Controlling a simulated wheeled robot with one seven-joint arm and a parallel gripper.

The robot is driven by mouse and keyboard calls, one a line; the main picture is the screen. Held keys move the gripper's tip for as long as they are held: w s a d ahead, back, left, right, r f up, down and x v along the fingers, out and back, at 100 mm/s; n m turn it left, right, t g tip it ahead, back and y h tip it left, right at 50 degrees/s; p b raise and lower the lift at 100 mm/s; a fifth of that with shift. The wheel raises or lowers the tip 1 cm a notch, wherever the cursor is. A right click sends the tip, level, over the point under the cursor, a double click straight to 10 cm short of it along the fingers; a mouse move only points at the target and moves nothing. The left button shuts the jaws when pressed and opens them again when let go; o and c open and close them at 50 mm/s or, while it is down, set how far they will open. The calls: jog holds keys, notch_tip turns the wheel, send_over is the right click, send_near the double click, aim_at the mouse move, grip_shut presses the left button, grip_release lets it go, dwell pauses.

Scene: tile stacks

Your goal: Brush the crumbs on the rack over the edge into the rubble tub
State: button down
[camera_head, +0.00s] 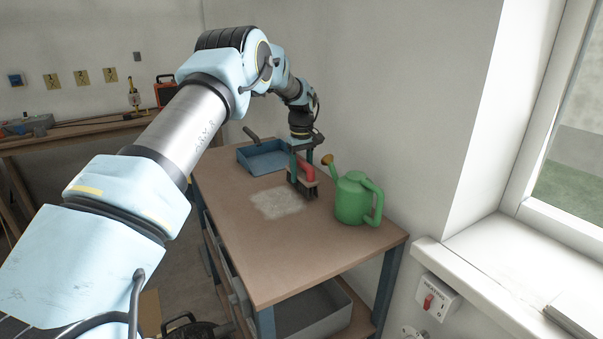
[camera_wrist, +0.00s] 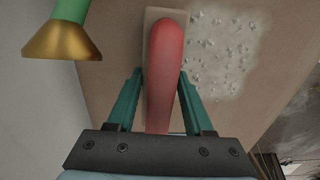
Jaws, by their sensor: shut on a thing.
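My gripper (camera_head: 303,172) is shut on the red handle of a brush (camera_head: 306,169) over the rack's brown top (camera_head: 275,262). In the wrist view the handle (camera_wrist: 164,75) lies between the teal fingers (camera_wrist: 160,90), with a pale block beyond it. The dark bristles point down; I cannot tell whether they touch the top. The crumbs (camera_head: 278,203) form a pale grey patch left of the brush; they also show right of the handle in the wrist view (camera_wrist: 222,50). A grey tub (camera_head: 312,312), probably the rubble tub, sits low under the rack's near edge, partly hidden.
A green watering can (camera_head: 353,202) stands close right of the brush; its brass rose (camera_wrist: 62,42) is near my gripper. A blue dustpan-like tray (camera_head: 262,157) lies at the far end. A wall borders the right side. The near part of the top is clear.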

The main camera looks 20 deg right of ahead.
jog(key=shift+f, duration=0.7)
jog(key=shift+s+a+r+b, duration=0.15)
jog(key=shift+a+b, duration=0.3)
jog(key=shift+a, duration=1.05)
jog(key=shift+s+a+f+b, duration=0.1)
jog(key=shift+s+a+b, duration=0.1)
jog(key=shift+a, duration=1.3)
jog(key=shift+s+a+f+b, duration=0.1)
jog(key=shift+a+b, duration=0.05)
jog(key=shift+a, duration=1.35)
jog(key=shift+s+a+r, duration=0.1)
jog(key=shift+s+a, duration=0.1)
jog(key=shift+a, duration=2.25)
jog(key=shift+s+a+f, duration=0.1)
jog(key=shift+s+a, duration=0.1)
jog(key=shift+a, duration=2.3)
jog(key=shift+s+a+r, duration=0.1)
jog(key=shift+s+a, duration=0.1)
jog(key=shift+a, duration=2.25)
jog(key=shift+s+a, duration=0.15)
jog(key=shift+a, duration=1.65)
jog(key=shift+d+r+p, duration=0.25)
jog(key=shift+r+p, duration=0.4)
jog(key=shift+r, duration=0.15)
jog(key=shift+d+r+p, duration=0.3)
jog(key=shift+r+p, duration=0.4)
jog(key=shift+r, duration=0.1)
jog(key=shift+d+r+p, duration=0.25)
jog(key=shift+r+p, duration=0.4)
jog(key=shift+r, duration=0.15)
